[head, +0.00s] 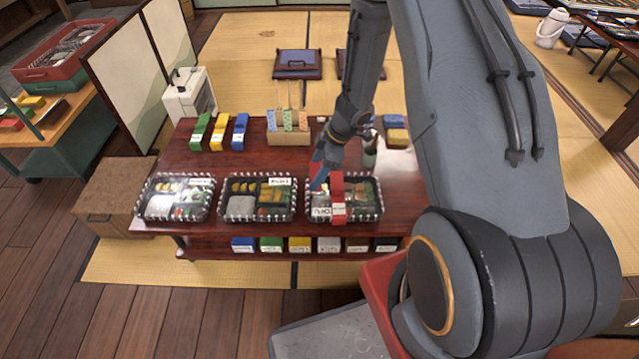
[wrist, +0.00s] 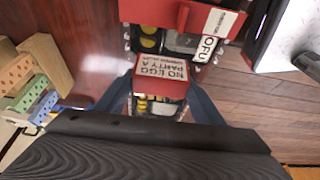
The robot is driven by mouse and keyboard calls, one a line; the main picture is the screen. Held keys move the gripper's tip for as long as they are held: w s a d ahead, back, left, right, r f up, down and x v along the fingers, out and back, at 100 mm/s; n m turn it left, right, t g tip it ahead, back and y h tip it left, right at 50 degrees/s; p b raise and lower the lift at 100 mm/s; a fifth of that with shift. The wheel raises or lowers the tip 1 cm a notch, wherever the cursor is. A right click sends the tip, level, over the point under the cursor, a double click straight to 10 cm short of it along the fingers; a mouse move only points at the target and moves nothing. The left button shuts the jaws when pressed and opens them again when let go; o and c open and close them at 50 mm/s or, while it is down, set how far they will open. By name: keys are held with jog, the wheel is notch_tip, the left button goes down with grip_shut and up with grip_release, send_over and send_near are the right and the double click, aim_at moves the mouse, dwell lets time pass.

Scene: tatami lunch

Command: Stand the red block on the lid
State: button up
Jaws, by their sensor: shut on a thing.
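In the wrist view, a red block (wrist: 160,76) with a white printed label is between the two fingers of my gripper (wrist: 162,100). My gripper is shut on it. In the head view my gripper (head: 319,182) is over the left part of the right-hand lunch box. That box has a clear lid (head: 368,213) over its food. The food also shows around the held block in the wrist view. A second red piece (head: 338,192) with a white label lies across this lid. I cannot tell whether the held block touches the lid.
Two more clear-lidded boxes, a middle one (head: 258,213) and a left one (head: 178,213), stand in the same row on the dark red table (head: 262,158). Green, yellow and blue blocks and a wooden holder (head: 288,138) are behind them. More blocks sit on the lower shelf.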

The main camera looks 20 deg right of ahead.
jog(key=shift+f+b, duration=0.4)
jog(key=shift+f, duration=1.7)
jog(key=shift+f, duration=0.15)
jog(key=o, duration=1.1)
jog(key=shift+c, duration=0.2)
jog(key=w+d+r+m+t+h+p, duration=0.1)
jog(key=w+d+r+m+t+h, duration=0.15)
jog(key=r, duration=0.85)
jog(key=w+d+r+m+t+h+p, duration=0.1)
jog(key=w+d+r+p, duration=0.15)
jog(key=r, duration=0.85)
jog(key=s+d+r+m+h, duration=0.2)
jog(key=s+r+m+h, duration=0.15)
jog(key=r, duration=0.65)
jog(key=s+a+r+m+g+y, duration=0.1)
jog(key=s+a, duration=0.3)
jog(key=s, duration=0.4)
jog(key=s+a+r+m+g+y, duration=0.1)
jog(key=s+a+r+m+g, duration=0.1)
jog(key=s, duration=0.7)
jog(key=s+a+r+m+g+y, duration=0.1)
jog(key=s+a+r+m+g, duration=0.1)
jog(key=s, duration=0.7)
jog(key=a+r+m, duration=0.1)
jog(key=a+r, duration=0.1)
jog(key=a, duration=0.1)
jog(key=shift+a+r+b, duration=0.3)
jog(key=shift+a+r, duration=0.1)
